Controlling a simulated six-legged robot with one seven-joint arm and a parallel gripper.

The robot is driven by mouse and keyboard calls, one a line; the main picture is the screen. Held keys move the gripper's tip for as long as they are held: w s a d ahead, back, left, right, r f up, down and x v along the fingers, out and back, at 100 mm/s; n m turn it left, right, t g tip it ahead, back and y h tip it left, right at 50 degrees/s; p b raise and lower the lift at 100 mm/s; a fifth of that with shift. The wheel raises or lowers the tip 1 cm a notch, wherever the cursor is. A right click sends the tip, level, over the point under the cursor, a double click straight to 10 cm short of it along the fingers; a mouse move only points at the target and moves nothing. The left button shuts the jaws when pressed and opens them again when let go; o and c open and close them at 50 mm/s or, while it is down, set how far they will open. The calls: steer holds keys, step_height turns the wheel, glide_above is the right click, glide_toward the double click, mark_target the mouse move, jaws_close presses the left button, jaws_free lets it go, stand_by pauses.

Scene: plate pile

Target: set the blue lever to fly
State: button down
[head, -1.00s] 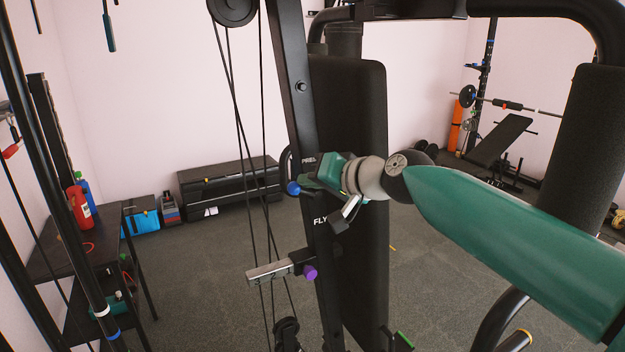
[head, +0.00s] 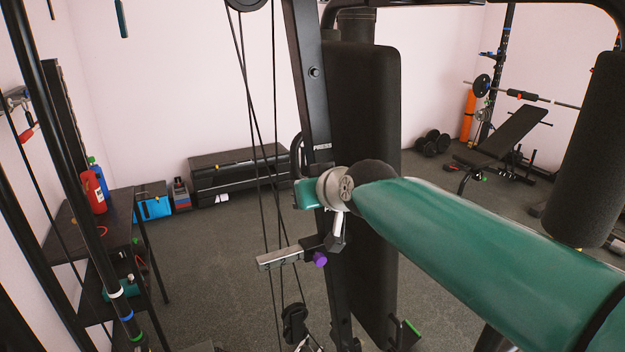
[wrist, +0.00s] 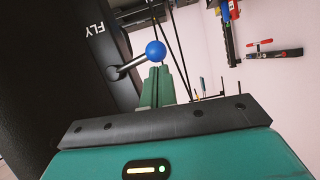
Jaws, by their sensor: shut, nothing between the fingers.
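The blue lever shows in the wrist view as a grey rod with a round blue knob (wrist: 155,51). Its rod rises from a pivot on the black post (wrist: 118,95), and the white word FLY (wrist: 97,40) is printed nearby. My gripper (wrist: 159,72) is shut and empty, its green fingertips right at the underside of the knob; I cannot tell whether they touch. In the head view my green gripper (head: 307,195) is beside the post, below the word PRESS (head: 322,147). There my wrist hides the lever and the FLY label.
A purple knob (head: 320,259) and a metal bar (head: 280,258) sit just below my gripper. Cables (head: 262,120) hang to its left. A black pad (head: 368,110) stands behind my arm. A side table (head: 85,227) with bottles is at left. Open floor (head: 220,250) lies between.

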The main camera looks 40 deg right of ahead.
steer(key=shift+a+f+n+g+h, duration=0.15)
steer(key=shift+f+n+h, duration=0.35)
steer(key=shift+f, duration=0.55)
steer(key=shift+f+n+g+h, duration=0.15)
steer(key=shift+f+n+h, duration=0.35)
steer(key=shift+f, duration=0.5)
steer(key=shift+f, duration=0.1)
